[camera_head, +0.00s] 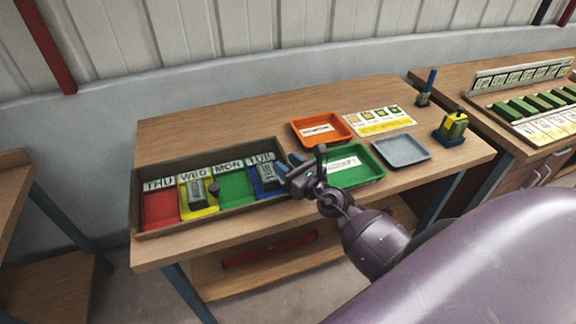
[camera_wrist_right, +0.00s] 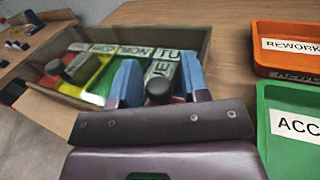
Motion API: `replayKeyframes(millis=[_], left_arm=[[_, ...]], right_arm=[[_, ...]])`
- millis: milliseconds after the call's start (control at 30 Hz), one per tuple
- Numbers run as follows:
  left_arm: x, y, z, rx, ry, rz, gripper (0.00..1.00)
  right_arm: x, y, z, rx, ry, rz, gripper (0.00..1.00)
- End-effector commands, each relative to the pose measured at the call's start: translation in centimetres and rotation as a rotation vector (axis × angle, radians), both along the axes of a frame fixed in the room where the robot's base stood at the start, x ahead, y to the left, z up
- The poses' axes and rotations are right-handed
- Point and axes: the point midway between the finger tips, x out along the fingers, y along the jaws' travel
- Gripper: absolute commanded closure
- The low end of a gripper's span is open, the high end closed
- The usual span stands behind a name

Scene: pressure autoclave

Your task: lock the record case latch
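The record case (camera_head: 160,232) is an open, shallow wooden tray at the table's left front, with red, yellow, green and blue sections labelled THU, WED, MON and TUE. I cannot make out a latch on it. A record block (camera_head: 198,192) with a dark knob is in the yellow section. Another block (camera_head: 267,176) is in the blue section. My right gripper (camera_head: 293,168) is at the case's right end. In the right wrist view its blue fingers (camera_wrist_right: 160,78) are apart, with a dark knob (camera_wrist_right: 158,90) showing between them; contact is unclear. My left gripper is out of view.
An orange REWORK tray (camera_head: 343,137), a green tray (camera_head: 374,176) and a grey tray (camera_head: 424,155) lie right of the case. A yellow-green device (camera_head: 453,126) stands at the table's right edge. The table behind the case (camera_head: 215,122) is clear.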

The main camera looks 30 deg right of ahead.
Motion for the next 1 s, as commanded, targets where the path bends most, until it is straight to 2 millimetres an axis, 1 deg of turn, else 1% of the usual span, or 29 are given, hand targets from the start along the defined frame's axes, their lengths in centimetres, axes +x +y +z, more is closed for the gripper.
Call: replayKeyframes(millis=[333,467,567,800,1000], left_arm=[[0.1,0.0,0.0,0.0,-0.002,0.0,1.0],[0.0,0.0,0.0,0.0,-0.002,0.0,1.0],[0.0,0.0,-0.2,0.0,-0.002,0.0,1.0],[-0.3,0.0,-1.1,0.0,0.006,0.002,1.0],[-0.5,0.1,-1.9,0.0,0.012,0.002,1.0]], right_arm=[[-0.2,0.1,-0.3,0.002,0.007,0.004,0.51],[-1.2,0.0,-0.5,0.002,0.009,0.004,0.51],[-2.5,-0.2,-0.5,0.002,0.01,0.004,0.51],[-6.7,-0.8,-0.5,0.001,0.009,0.004,0.51],[-9.4,-1.2,-0.5,0.0,0.007,0.003,0.51]])
